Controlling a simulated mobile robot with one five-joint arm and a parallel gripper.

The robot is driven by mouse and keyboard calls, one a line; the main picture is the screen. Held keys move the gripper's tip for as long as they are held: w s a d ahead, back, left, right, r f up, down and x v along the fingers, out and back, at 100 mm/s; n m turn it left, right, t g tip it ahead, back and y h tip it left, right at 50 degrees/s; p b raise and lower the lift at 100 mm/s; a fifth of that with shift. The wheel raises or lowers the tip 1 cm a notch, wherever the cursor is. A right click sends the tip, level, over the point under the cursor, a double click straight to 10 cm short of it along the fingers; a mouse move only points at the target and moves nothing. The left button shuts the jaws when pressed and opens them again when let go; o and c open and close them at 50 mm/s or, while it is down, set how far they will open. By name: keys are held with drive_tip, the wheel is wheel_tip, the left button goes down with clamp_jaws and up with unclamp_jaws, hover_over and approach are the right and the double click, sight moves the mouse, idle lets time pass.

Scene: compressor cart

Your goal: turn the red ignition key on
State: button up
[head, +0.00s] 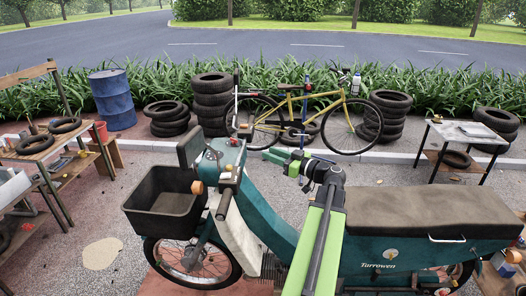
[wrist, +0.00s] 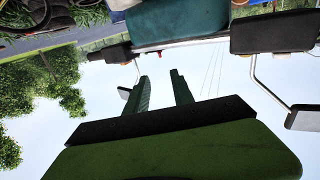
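The teal scooter (head: 265,215) stands in front of me with its handlebar end turned left. A small red piece (head: 233,141) on top of its handlebar head looks like the ignition key; it is too small to tell its position. In the wrist view a red bit (wrist: 140,51) shows at the edge of the teal handlebar head (wrist: 180,20). My gripper (head: 270,155) is right of the handlebar head, above the scooter body. In the wrist view its two dark green fingers (wrist: 160,75) stand apart with nothing between them, clear of the red bit.
A black basket (head: 165,207) hangs at the scooter's front, and a dark mirror (head: 190,147) stands up beside the handlebar. The long seat (head: 430,210) is on the right. Behind are a yellow bicycle (head: 300,112), tyre stacks (head: 211,100) and a blue drum (head: 112,100).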

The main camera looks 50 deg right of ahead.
drive_tip(key=shift+c, duration=1)
drive_tip(key=shift+m, duration=0.5)
drive_tip(key=shift+c, duration=1.2)
drive_tip(key=shift+a+m+y, duration=0.1)
drive_tip(key=shift+m+y, duration=0.2)
drive_tip(key=shift+m, duration=0.8)
clamp_jaws()
drive_tip(key=m+y, duration=0.4)
drive_tip(key=m, duration=0.8)
approach(245, 143)
drive_tip(key=d+r, duration=0.2)
drive_tip(key=d, duration=0.1)
drive_tip(key=shift+g, duration=0.3)
drive_tip(key=x, duration=0.9)
drive_tip(key=shift+w+d+r, duration=0.1)
drive_tip(key=shift+w+d, duration=0.2)
drive_tip(key=shift+w, duration=0.15)
drive_tip(key=shift+a, duration=2)
